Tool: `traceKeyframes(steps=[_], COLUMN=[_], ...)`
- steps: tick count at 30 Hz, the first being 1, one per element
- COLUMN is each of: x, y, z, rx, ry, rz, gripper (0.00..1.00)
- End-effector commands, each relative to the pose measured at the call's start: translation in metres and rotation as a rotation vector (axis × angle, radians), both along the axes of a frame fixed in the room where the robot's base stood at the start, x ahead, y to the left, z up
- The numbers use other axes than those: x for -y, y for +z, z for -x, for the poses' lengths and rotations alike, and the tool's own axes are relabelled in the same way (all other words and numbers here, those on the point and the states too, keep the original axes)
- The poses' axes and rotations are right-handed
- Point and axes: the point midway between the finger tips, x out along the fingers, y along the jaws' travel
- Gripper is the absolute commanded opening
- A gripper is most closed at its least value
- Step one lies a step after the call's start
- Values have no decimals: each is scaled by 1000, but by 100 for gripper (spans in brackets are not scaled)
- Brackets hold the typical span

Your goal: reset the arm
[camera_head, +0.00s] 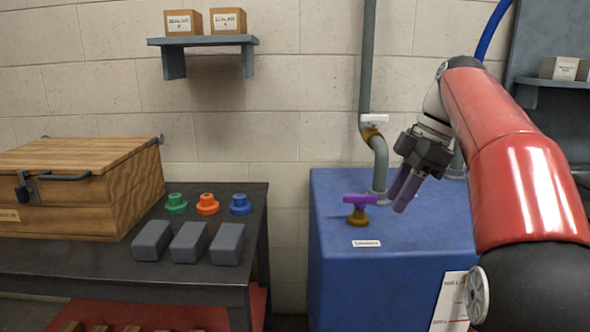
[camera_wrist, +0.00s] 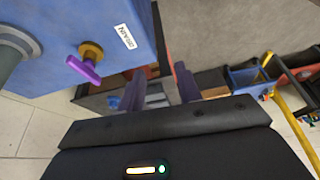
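My gripper (camera_head: 401,191) hangs from my red arm over the blue cabinet (camera_head: 335,278) at the right of the head view, pointing down and left. Its two purple-grey fingers stand apart with nothing between them. They also show at the middle of the wrist view (camera_wrist: 160,85). A purple valve handle (camera_head: 361,199) on a brass stem stands on the blue cabinet, left of the fingers and apart from them. The handle also shows at the upper left of the wrist view (camera_wrist: 84,69), near a label reading DRAIN (camera_wrist: 125,36).
A dark table (camera_head: 120,262) at left holds a wooden chest (camera_head: 85,190), grey blocks (camera_head: 190,242) and green, orange and blue knobs (camera_head: 207,204). A grey pipe (camera_head: 367,60) with a white-handled valve (camera_head: 374,120) runs down the wall behind the cabinet. A gap separates table and cabinet.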

Motion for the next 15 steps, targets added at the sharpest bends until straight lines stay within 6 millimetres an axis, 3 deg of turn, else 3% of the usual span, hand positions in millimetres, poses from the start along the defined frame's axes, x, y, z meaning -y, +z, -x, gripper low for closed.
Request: traceKeyframes(steps=[8,15], x=[-9,-20], y=[-7,-27], z=[21,55], rx=[-15,-27], ry=[-190,-461], rz=[29,62], gripper=[34,34])
